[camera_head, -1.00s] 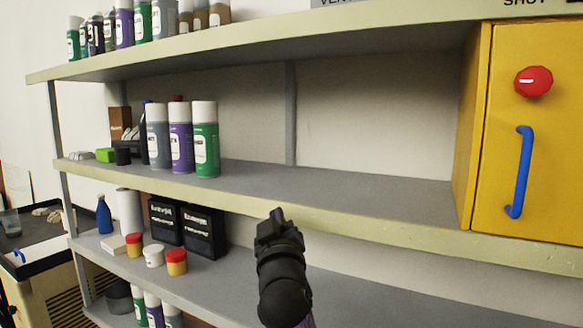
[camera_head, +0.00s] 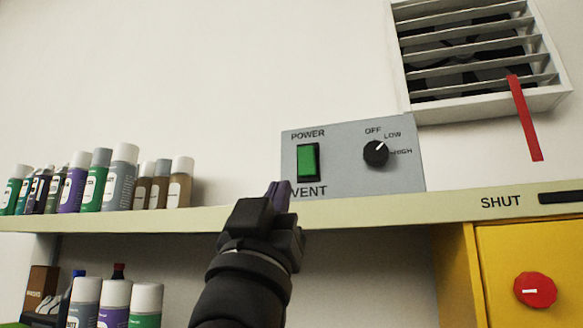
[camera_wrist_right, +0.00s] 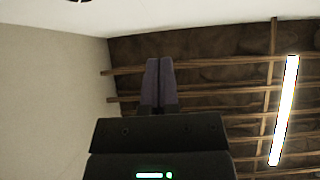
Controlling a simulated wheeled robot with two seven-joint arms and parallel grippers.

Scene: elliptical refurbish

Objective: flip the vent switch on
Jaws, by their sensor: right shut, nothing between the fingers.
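The vent panel (camera_head: 345,180) is a grey box on the wall above the top shelf, lettered POWER and VENT. Its green rocker switch (camera_head: 308,160) is at the left, and a black knob (camera_head: 376,153) marked OFF, LOW and HIGH is at the right. My right gripper (camera_head: 278,196) is just below and left of the switch, near the panel's lower left corner. Its purple fingers are together and empty. I cannot tell whether they touch the panel. In the right wrist view the shut fingers (camera_wrist_right: 157,84) point up, with no panel visible. My left gripper is out of view.
A vent grille (camera_head: 475,50) with a red strip (camera_head: 525,118) is at the upper right. The shelf edge (camera_head: 380,209) runs below the panel. Several spray cans (camera_head: 122,178) stand to the left. A yellow cabinet (camera_head: 530,250) with a red knob is at the lower right.

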